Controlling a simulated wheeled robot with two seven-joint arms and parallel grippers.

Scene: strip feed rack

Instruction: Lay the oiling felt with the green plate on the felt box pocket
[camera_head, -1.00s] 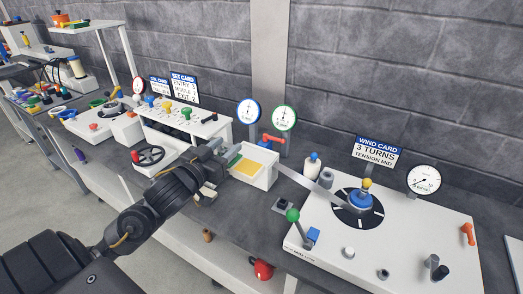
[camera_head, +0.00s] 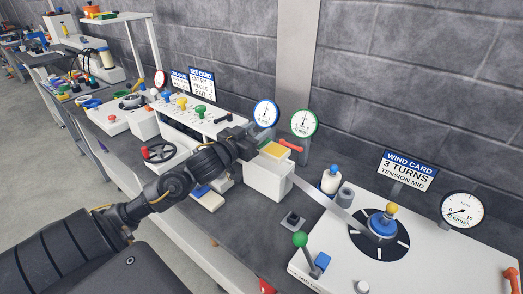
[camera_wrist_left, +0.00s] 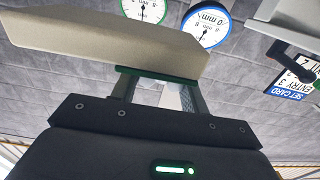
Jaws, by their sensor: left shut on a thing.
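The oiling felt (camera_wrist_left: 105,45) is a pale beige block in the left wrist view, with a green plate (camera_wrist_left: 150,75) along its near edge. My left gripper (camera_wrist_left: 155,90) is shut on the green plate. In the head view this gripper (camera_head: 252,145) is at the upper left rim of the white felt box (camera_head: 268,183), where a yellow surface (camera_head: 275,149) shows at the top. The held felt is hard to make out there, and I cannot tell whether it touches the box. My right gripper is not in view.
Another pale block with a blue plate (camera_head: 207,198) lies on the bench left of the box. A red handle (camera_head: 290,145) and round gauges (camera_head: 304,123) stand behind the box. A metal strip runs right to the winding reel (camera_head: 380,240). A handwheel (camera_head: 159,153) is at the left.

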